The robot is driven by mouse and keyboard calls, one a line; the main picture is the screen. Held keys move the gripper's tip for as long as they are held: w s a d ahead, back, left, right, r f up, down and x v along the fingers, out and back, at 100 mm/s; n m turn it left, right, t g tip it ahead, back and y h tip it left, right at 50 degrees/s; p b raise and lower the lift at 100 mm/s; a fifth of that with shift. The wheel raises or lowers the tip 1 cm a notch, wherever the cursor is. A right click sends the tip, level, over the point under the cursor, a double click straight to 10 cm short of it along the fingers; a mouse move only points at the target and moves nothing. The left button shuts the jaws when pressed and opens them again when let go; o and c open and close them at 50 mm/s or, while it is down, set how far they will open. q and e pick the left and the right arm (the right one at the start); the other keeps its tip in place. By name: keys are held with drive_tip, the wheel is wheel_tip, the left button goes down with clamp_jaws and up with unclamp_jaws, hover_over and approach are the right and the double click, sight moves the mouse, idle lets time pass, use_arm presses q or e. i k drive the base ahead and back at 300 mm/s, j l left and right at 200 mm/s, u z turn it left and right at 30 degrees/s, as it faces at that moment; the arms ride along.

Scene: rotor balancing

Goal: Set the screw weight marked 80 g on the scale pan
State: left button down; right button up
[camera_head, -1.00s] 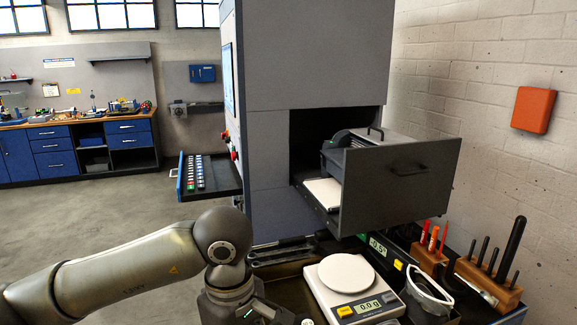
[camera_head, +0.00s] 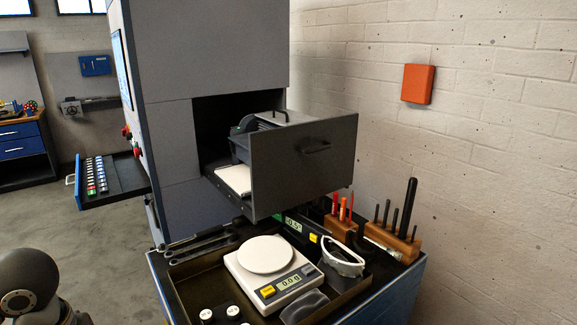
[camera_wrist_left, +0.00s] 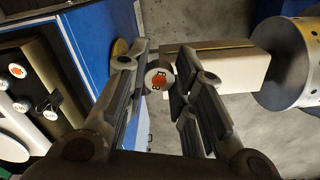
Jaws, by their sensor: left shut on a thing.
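The white scale (camera_head: 290,284) stands in a dark tray on the bench, with its round pan (camera_head: 265,253) bare and its display reading about 0.0. My left gripper (camera_wrist_left: 164,74) is shut on a small round screw weight (camera_wrist_left: 158,78) with a white face and an orange-red spot. The marking on its face is too small to read surely. In the head view only part of my left arm shows at the lower left; its gripper is out of that picture, away from the scale. My right gripper is not in view.
More small weights (camera_head: 206,314) sit at the tray's near edge. Clear goggles (camera_head: 342,262) lie right of the scale, and wooden tool blocks (camera_head: 392,240) stand behind. An open grey machine drawer (camera_head: 303,165) overhangs behind the scale. A narrow drawer (camera_head: 110,181) is open at left.

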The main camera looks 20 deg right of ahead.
sight(261, 247)
drive_tip(key=z, duration=2.35)
drive_tip(key=i+l+z, duration=0.1)
drive_tip(key=z, duration=0.25)
drive_tip(key=i+z, duration=0.25)
drive_tip(key=z, duration=0.15)
drive_tip(key=i+z, duration=0.2)
drive_tip(key=z, duration=0.15)
drive_tip(key=i, duration=0.45)
